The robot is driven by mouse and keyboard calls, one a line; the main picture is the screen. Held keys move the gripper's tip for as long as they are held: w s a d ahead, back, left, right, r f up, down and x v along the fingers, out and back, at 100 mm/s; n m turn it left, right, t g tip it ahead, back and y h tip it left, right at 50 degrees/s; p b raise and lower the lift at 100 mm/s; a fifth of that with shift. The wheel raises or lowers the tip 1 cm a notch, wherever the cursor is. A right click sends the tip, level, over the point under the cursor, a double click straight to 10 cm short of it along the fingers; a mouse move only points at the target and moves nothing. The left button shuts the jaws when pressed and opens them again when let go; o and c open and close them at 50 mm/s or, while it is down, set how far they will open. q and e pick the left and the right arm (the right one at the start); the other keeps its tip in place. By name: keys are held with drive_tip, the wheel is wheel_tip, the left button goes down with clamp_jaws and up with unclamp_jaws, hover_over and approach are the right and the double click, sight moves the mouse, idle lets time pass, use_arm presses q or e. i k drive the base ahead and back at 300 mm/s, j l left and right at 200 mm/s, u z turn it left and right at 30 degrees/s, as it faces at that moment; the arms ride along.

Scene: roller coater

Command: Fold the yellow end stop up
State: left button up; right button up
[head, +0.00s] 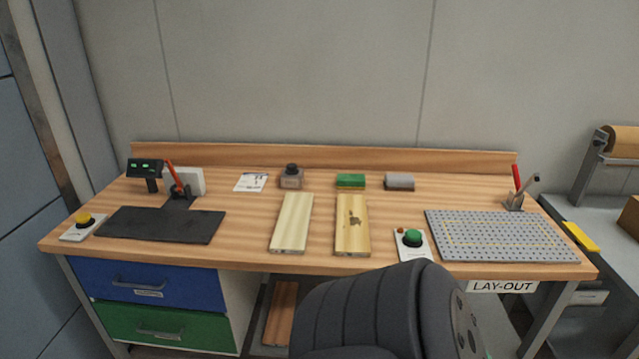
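A flat yellow piece (581,236), which looks like the end stop, is at the near left edge of the grey side table on the right. It appears to lie flat or slightly sloped, not upright. Its hinge or mounting is too small to make out. Neither of my grippers shows in the head view.
The grey side table (600,210) carries a paper roll (622,139) and stands right of the wooden bench (255,222). A perforated plate (500,236) and a red-handled clamp (517,188) occupy the bench's right end. A dark ribbed shape hides part of the front.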

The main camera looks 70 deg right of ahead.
sight(581, 238)
drive_tip(key=z, duration=2)
